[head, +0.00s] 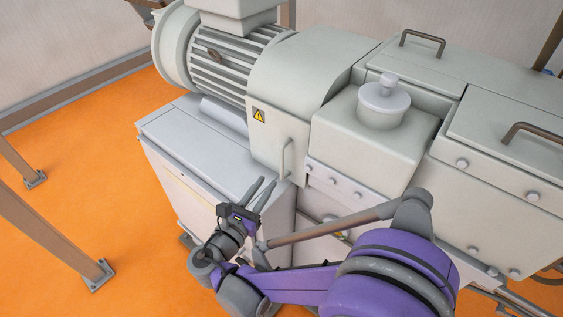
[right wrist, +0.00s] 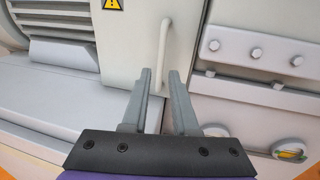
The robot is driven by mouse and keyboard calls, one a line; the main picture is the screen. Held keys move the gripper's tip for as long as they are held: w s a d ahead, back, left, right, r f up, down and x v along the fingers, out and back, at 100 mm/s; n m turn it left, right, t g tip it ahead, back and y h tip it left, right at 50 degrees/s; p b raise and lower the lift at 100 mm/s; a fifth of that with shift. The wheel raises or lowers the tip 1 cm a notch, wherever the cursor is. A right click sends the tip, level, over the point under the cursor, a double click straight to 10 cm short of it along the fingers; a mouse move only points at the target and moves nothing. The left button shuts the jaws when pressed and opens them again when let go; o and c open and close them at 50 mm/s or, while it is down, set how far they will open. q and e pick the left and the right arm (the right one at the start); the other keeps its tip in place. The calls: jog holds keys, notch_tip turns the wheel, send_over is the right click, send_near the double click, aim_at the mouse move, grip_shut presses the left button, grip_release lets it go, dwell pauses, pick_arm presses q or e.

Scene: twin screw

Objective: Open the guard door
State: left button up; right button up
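The guard door (head: 272,143) is a pale grey panel with a yellow warning triangle, below the rounded housing. It looks closed. Its vertical handle (head: 284,160) is a thin light bar near the door's right edge. In the right wrist view the handle (right wrist: 164,50) stands just beyond and between the fingertips. My right gripper (head: 263,189) is open and empty, in front of and a little below the handle. The right wrist view shows its two fingers apart (right wrist: 160,72), with a gap between them and nothing held. My left gripper is not in view.
A grey cabinet (head: 185,150) with a flat top stands below and left of the door. A bolted flange (head: 335,180) lies right of the handle. A finned motor (head: 235,60) sits above left. Brown posts (head: 50,235) stand on the orange floor at left.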

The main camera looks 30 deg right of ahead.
aim_at(281, 163)
jog(key=p+x, duration=0.1)
jog(key=x, duration=0.8)
jog(key=shift+w+d, duration=0.1)
jog(key=shift+d, duration=0.2)
grip_shut()
dwell(1.0)
